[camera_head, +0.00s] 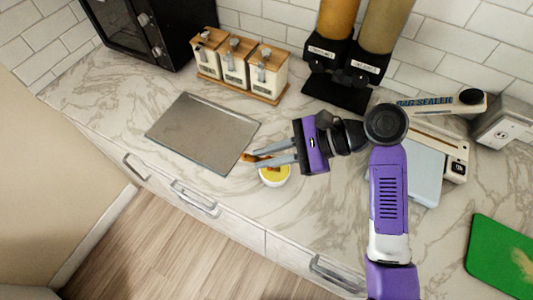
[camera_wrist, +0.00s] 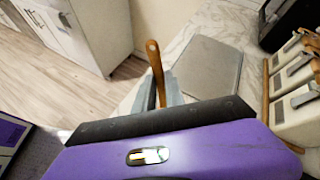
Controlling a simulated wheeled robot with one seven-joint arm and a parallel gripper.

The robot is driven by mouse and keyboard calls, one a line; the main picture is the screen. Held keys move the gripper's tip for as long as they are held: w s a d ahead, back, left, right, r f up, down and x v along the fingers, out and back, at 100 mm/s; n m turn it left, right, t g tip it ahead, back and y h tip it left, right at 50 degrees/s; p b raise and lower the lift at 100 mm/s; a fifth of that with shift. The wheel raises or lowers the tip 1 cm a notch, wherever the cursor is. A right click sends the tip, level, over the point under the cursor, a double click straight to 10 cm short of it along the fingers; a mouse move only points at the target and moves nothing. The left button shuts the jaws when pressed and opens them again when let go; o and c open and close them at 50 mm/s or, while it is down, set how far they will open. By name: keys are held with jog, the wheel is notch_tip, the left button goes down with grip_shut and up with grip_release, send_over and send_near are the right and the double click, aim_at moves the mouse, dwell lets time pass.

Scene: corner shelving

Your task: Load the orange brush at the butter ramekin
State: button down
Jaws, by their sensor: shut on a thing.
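My gripper (camera_head: 268,160) reaches left over the counter and is shut on the orange brush (camera_head: 247,157). In the wrist view the brush handle (camera_wrist: 153,62) sticks up from between the fingertips (camera_wrist: 162,92). The brush's other end is hidden there. The white butter ramekin (camera_head: 275,178), with yellow butter inside, stands on the counter just below the fingers in the head view, partly covered by them. I cannot tell whether the brush touches the butter.
A grey metal tray (camera_head: 203,133) lies left of the ramekin. Canisters on a wooden stand (camera_head: 237,68), dispensers (camera_head: 340,72), a bag sealer (camera_head: 435,150) and a green board (camera_head: 500,258) surround the area. The counter's front edge is near the ramekin.

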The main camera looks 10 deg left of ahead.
dwell(0.4)
notch_tip(320, 180, up, 7)
jog(key=p, duration=0.2)
jog(key=shift+p, duration=0.35)
dwell(0.4)
dwell(0.7)
